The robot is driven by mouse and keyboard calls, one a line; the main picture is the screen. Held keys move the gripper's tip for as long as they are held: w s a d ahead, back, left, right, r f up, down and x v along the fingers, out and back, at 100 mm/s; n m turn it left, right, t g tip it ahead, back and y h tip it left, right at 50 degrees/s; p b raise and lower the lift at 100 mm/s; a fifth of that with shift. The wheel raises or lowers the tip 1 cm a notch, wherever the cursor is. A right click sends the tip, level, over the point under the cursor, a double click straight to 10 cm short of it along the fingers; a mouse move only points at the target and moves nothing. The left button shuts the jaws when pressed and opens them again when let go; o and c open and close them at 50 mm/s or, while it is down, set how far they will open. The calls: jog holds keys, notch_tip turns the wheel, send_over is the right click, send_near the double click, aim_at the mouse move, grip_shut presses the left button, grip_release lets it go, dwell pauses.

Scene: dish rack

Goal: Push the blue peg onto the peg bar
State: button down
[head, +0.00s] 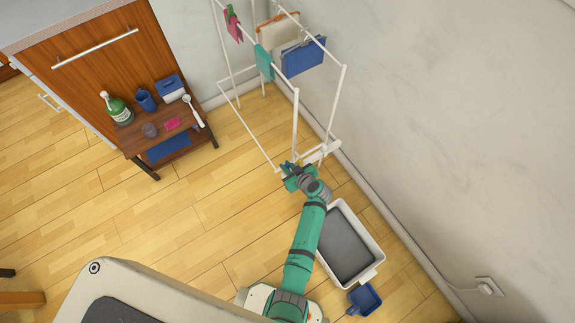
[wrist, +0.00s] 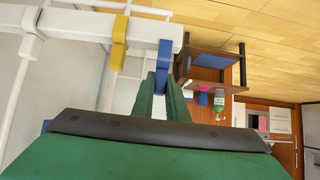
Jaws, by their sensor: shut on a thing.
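In the wrist view, the blue peg (wrist: 164,62) stands between the two green fingers of my gripper (wrist: 161,82), which is shut on it. The peg's far end overlaps the lower edge of the white peg bar (wrist: 80,24), near the bar's right end. I cannot tell how far it is seated on the bar. A yellow peg (wrist: 119,42) sits on the bar to the left of the blue one. In the head view, my gripper (head: 290,172) is at the near end of the drying rack, by the bar (head: 326,150), and mostly hides the peg.
The white drying rack (head: 296,120) holds hanging cloths and stands beside the wall. A grey-lined white tray (head: 345,245) and a blue dustpan (head: 364,299) lie on the floor nearby. A low wooden table (head: 150,140) with several items stands left. The floor between is clear.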

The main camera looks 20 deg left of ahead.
jog(key=shift+f, duration=1.15)
jog(key=shift+f, duration=0.25)
jog(key=c, duration=1.7)
grip_release()
jog(key=shift+o, duration=0.2)
jog(key=shift+s+d, duration=0.1)
jog(key=v, duration=1)
jog(key=shift+d+r, duration=0.2)
jog(key=shift+s, duration=0.15)
